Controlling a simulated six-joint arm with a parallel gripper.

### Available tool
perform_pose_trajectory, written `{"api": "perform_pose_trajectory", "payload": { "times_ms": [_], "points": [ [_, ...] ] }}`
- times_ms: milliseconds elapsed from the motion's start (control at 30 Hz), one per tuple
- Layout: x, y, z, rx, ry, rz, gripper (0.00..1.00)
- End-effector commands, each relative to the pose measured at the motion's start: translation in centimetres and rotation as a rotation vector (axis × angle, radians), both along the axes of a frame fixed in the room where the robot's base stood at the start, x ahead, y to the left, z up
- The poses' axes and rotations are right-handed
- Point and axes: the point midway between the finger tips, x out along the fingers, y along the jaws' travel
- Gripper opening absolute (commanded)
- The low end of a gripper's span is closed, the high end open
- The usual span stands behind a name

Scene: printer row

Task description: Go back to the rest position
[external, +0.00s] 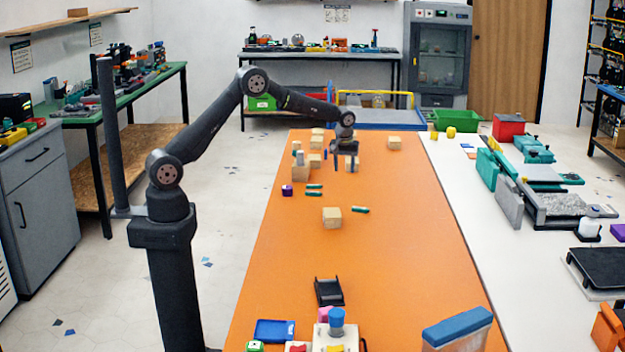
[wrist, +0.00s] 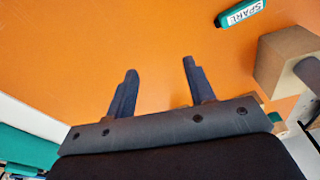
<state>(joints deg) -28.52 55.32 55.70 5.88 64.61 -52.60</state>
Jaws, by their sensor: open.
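My gripper (external: 344,160) is at the far part of the orange table mat (external: 380,260), pointing down over it. In the wrist view my gripper (wrist: 158,80) shows two dark fingers spread apart with only bare orange surface between them. It is open and empty.
Several wooden blocks (external: 394,142) stand around the gripper. Green labelled pieces (wrist: 240,12), a purple cube (external: 287,190) and another block (external: 332,217) lie nearer. A black holder (external: 328,291) and blue tray (external: 274,331) are at the front. The mat's middle right is clear.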

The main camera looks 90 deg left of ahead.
Motion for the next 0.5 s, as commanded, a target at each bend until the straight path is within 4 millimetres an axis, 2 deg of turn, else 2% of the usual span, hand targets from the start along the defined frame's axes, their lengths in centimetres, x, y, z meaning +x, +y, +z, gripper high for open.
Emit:
{"api": "perform_pose_trajectory", "payload": {
  "times_ms": [100,300,500],
  "points": [
    [-0.1,2.1,-1.3,-0.001,0.001,0.002,0.49],
    [-0.1,4.6,-2.8,-0.001,0.0,0.001,0.49],
    [-0.2,4.8,-4.2,-0.001,0.001,-0.001,0.49]
  ]
}}
